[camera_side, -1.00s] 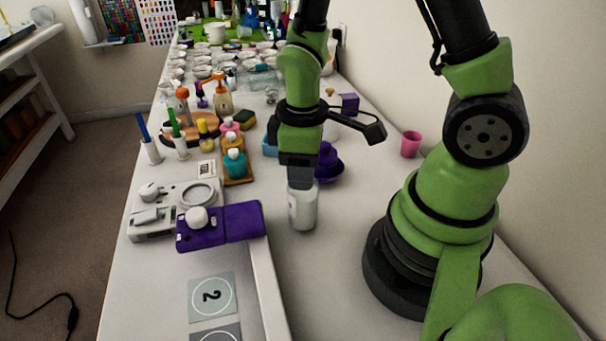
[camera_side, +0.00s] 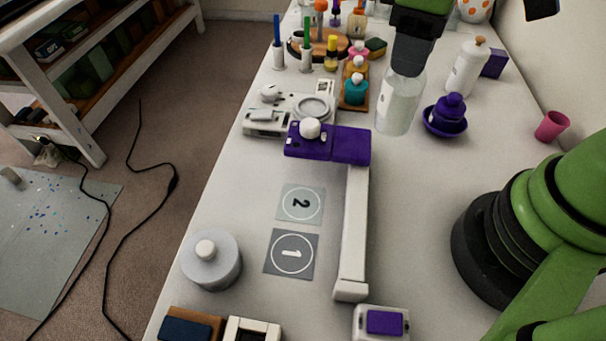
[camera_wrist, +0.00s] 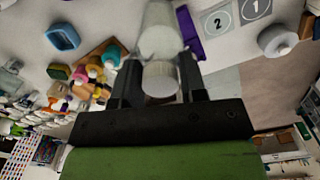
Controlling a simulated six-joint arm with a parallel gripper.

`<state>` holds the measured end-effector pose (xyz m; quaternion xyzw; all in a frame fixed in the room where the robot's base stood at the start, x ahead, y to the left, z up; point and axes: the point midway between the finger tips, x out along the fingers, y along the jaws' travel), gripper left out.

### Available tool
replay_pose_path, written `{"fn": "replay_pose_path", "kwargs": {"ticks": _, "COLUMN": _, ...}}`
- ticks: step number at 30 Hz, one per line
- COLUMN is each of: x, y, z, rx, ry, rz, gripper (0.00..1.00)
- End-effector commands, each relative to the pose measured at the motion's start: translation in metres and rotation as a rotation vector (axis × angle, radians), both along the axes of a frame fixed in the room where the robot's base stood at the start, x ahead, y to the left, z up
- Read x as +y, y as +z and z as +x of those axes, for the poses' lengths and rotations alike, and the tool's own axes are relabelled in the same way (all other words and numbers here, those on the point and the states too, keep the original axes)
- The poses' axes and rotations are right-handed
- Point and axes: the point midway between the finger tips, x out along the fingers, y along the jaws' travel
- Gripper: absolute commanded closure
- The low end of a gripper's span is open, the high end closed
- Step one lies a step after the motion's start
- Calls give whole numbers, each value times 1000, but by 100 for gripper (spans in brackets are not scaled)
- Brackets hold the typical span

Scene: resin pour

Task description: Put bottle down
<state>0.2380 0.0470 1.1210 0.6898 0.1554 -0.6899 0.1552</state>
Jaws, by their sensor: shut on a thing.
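My gripper (camera_side: 410,64) is shut on a clear, whitish bottle (camera_side: 398,106), which hangs upright below the fingers. In the side view it is right of the purple stand top (camera_side: 345,144) and left of the purple bowl. Whether its base touches the table cannot be told. In the wrist view the bottle (camera_wrist: 161,32) sits between the two fingers of my gripper (camera_wrist: 160,88), with its white cap (camera_wrist: 160,79) nearest the camera.
Two mats marked 2 (camera_side: 301,204) and 1 (camera_side: 291,254) lie left of the white rail (camera_side: 354,230). A round lidded container (camera_side: 211,260) stands at the front left. A white bottle (camera_side: 466,68) and purple bowl (camera_side: 445,121) are to the right.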

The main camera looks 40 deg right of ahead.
Motion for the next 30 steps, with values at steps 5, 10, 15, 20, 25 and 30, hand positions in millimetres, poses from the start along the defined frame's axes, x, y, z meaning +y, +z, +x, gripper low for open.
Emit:
{"fn": "replay_pose_path", "kwargs": {"ticks": 5, "x": 76, "y": 1, "z": 21, "rx": 2, "ry": 101, "rz": 1, "gripper": 100}}
{"fn": "replay_pose_path", "kwargs": {"ticks": 10, "x": 136, "y": 0, "z": 20, "rx": 2, "ry": 160, "rz": 2, "gripper": 100}}
{"fn": "replay_pose_path", "kwargs": {"ticks": 15, "x": 165, "y": -4, "z": 14, "rx": 4, "ry": 184, "rz": 2, "gripper": 100}}
{"fn": "replay_pose_path", "kwargs": {"ticks": 20, "x": 169, "y": -33, "z": 12, "rx": 8, "ry": 188, "rz": -1, "gripper": 100}}
{"fn": "replay_pose_path", "kwargs": {"ticks": 25, "x": 169, "y": -59, "z": 13, "rx": 5, "ry": 187, "rz": 2, "gripper": 100}}
{"fn": "replay_pose_path", "kwargs": {"ticks": 30, "x": 168, "y": -79, "z": 12, "rx": 7, "ry": 186, "rz": 1, "gripper": 100}}
